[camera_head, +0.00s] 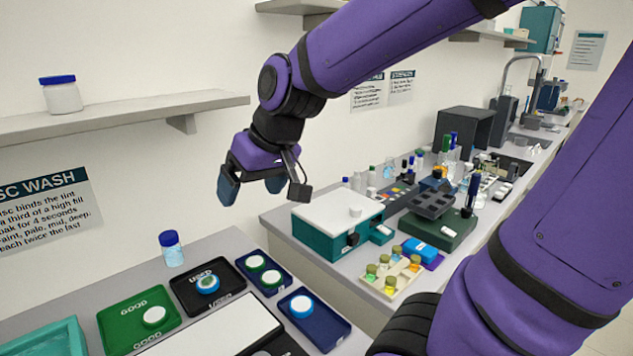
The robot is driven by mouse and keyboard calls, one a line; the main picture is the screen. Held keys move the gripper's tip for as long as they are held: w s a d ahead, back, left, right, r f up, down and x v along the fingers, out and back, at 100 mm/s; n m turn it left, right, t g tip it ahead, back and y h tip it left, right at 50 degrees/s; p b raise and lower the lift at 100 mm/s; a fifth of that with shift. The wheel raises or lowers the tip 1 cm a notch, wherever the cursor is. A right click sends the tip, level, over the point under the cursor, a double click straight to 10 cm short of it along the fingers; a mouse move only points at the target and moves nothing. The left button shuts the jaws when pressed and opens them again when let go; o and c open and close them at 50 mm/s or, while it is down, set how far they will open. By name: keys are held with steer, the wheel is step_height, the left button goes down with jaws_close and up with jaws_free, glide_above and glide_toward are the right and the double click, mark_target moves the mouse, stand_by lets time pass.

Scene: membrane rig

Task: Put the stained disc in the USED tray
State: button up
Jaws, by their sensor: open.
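The black USED tray (228,294) lies on the left bench. A round piece with a blue rim and a pale blue top (207,284) sits inside it; whether this is the stained disc I cannot tell for sure. My gripper (252,186) is open and empty, fingers pointing down, in the air well above the trays. Its fingers touch nothing. A white disc (154,316) sits in the green GOOD tray (126,329). A white round piece with a blue rim (302,306) sits in a dark blue tray (326,325).
Another dark blue tray (283,266) holds two white pieces with green rims. A blue-capped jar (171,250) stands behind the trays. A white panel (220,330) lies in front. A teal box with a white lid (337,218) stands on the right bench. A shelf (130,110) juts out at left.

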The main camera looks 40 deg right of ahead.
steer(key=s+d+r+h, duration=0.1)
steer(key=s, duration=0.5)
steer(key=s+d+r+h, duration=0.1)
steer(key=s+d+r, duration=0.1)
steer(key=s, duration=0.4)
steer(key=shift+d+r+m, duration=0.15)
steer(key=shift+r+m, duration=0.15)
steer(key=shift+w, duration=0.1)
stand_by(0.4)
